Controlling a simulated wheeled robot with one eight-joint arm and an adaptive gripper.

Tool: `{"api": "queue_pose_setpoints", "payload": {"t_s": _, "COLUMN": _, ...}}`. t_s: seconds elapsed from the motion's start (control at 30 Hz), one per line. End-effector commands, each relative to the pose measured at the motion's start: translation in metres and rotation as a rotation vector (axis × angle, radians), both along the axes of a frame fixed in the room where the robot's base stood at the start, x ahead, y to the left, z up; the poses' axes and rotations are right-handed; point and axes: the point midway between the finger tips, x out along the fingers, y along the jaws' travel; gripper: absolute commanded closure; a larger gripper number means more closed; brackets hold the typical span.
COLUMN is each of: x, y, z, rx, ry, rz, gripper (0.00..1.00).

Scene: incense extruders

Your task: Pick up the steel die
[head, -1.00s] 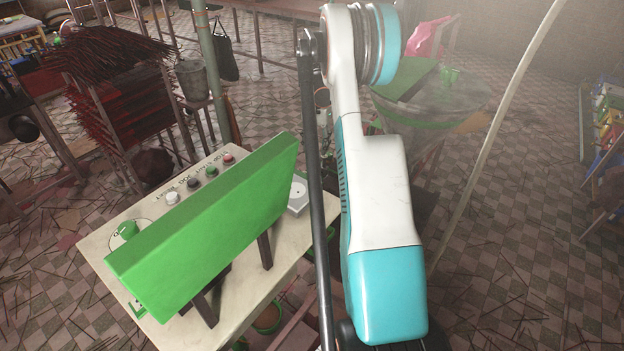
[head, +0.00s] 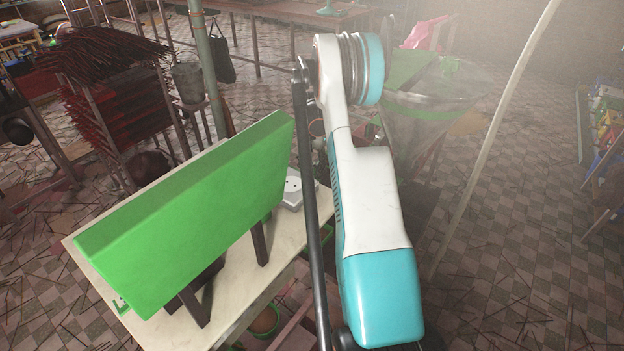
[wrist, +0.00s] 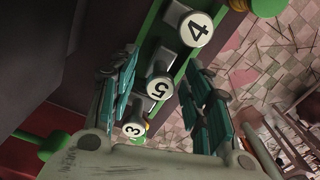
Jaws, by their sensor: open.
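I cannot tell for sure which thing is the steel die. In the wrist view, several grey metal cylinders with white numbered ends sit along a green rail: number 4 (wrist: 196,30) at the top, number 5 (wrist: 159,88) in the middle and number 3 (wrist: 133,129) lowest. My gripper (wrist: 160,68) is open, its teal finger pads on either side of this row. Number 5 shows between the pads with nothing gripped. Any contact with the pads cannot be told. In the head view my gripper is hidden behind other things.
A large green slanted board (head: 190,220) on dark legs stands on a pale table (head: 258,285). A grey-white device (head: 292,190) lies at the table's right end. Racks of dark red sticks (head: 110,60) and a bucket (head: 188,82) stand behind. A patterned floor surrounds them.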

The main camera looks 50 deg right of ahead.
Motion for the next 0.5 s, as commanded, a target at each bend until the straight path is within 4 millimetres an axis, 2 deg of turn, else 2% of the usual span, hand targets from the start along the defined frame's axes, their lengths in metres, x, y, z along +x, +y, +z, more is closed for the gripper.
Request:
{"api": "queue_pose_setpoints", "payload": {"t_s": 0.1, "x": 0.0, "y": 0.0, "z": 0.0011, "rx": 0.0, "ry": 0.0, "rz": 0.0, "gripper": 0.55}}
{"api": "queue_pose_setpoints", "payload": {"t_s": 0.13, "x": 0.0, "y": 0.0, "z": 0.0012, "rx": 0.0, "ry": 0.0, "rz": 0.0, "gripper": 0.6}}
{"api": "queue_pose_setpoints", "payload": {"t_s": 0.3, "x": 0.0001, "y": 0.0, "z": 0.0012, "rx": 0.0, "ry": 0.0, "rz": 0.0, "gripper": 0.98}}
{"api": "queue_pose_setpoints", "payload": {"t_s": 0.5, "x": 0.0001, "y": 0.0, "z": 0.0016, "rx": 0.0, "ry": 0.0, "rz": 0.0, "gripper": 1.0}}
